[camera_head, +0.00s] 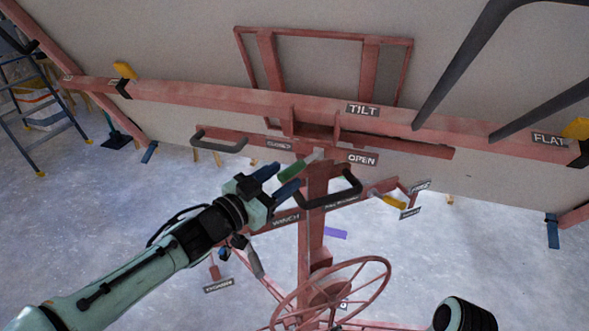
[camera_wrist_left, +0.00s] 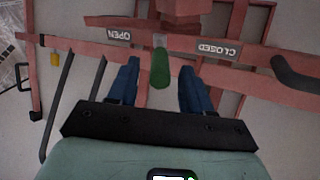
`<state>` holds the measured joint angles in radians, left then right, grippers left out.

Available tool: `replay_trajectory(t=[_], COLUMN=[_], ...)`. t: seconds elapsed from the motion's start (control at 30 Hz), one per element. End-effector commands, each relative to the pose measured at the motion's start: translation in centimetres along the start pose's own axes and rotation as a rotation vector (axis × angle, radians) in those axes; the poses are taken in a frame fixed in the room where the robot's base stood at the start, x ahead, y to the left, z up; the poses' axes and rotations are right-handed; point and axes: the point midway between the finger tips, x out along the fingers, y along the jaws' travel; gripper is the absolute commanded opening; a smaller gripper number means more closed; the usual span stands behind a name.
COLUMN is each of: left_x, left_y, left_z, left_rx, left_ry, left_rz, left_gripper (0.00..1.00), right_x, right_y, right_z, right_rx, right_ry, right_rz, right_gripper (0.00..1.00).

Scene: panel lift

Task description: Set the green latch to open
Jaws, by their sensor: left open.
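The green latch (camera_wrist_left: 160,68) is a short green handle on a grey shank, mounted on the red frame. In the left wrist view it lies between the OPEN label (camera_wrist_left: 118,35) on the left and the CLOSED label (camera_wrist_left: 218,48) on the right, pointing at neither. In the head view the latch (camera_head: 293,170) is partly hidden by my left gripper (camera_head: 288,175). My left gripper is open, with one blue finger on each side of the green handle. Gaps show between handle and fingers in the wrist view. My right gripper's fingers are out of sight.
A dark bar handle (camera_head: 330,198) is close right of my left gripper, and another dark handle (camera_head: 219,141) is to the left. A red handwheel (camera_head: 332,292) stands below. A yellow handle (camera_head: 388,200) is to the right. A stepladder (camera_head: 40,115) stands far left.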

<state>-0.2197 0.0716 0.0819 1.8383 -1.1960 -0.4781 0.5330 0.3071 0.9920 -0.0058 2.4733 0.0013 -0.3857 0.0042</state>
Motion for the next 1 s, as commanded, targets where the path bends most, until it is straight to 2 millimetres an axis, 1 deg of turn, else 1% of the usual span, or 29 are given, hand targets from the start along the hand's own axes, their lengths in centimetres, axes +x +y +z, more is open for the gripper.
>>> replay_trajectory(t=[0.03,0.1,0.23,0.4,0.63,0.67,0.7,0.77,0.8,1.0], left_x=[1.1,2.2,3.7,4.5,4.5,4.5,4.5,4.5,4.5,4.5], left_y=[0.1,0.1,0.1,0.0,0.0,0.0,0.0,0.0,0.0,0.0], left_z=[0.0,0.0,-0.1,0.0,0.0,0.0,0.0,0.0,0.0,0.0], left_rx=[0.0,-0.001,0.001,0.001,0.001,0.001,0.001,0.001,0.001,0.001], left_ry=[0.001,0.0,0.001,0.0,0.0,0.0,0.0,0.0,0.0,0.0], left_rz=[0.004,0.002,0.002,0.0,-0.001,-0.001,-0.001,0.0,0.0,-0.001], left_gripper=[0.5,0.5,0.5,0.5,0.5,0.46,0.33,0.14,0.01,0.0], right_x=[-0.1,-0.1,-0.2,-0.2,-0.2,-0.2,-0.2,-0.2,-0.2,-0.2], right_y=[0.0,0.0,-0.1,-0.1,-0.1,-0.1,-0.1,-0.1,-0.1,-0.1], right_z=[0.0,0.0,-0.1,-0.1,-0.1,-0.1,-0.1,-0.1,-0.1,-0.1], right_rx=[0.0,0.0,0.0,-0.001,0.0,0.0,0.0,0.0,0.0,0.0], right_ry=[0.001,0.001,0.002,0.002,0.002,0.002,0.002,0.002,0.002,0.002], right_rz=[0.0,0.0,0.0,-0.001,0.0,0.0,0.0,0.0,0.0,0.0], right_gripper=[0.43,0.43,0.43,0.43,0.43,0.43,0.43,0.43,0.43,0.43])
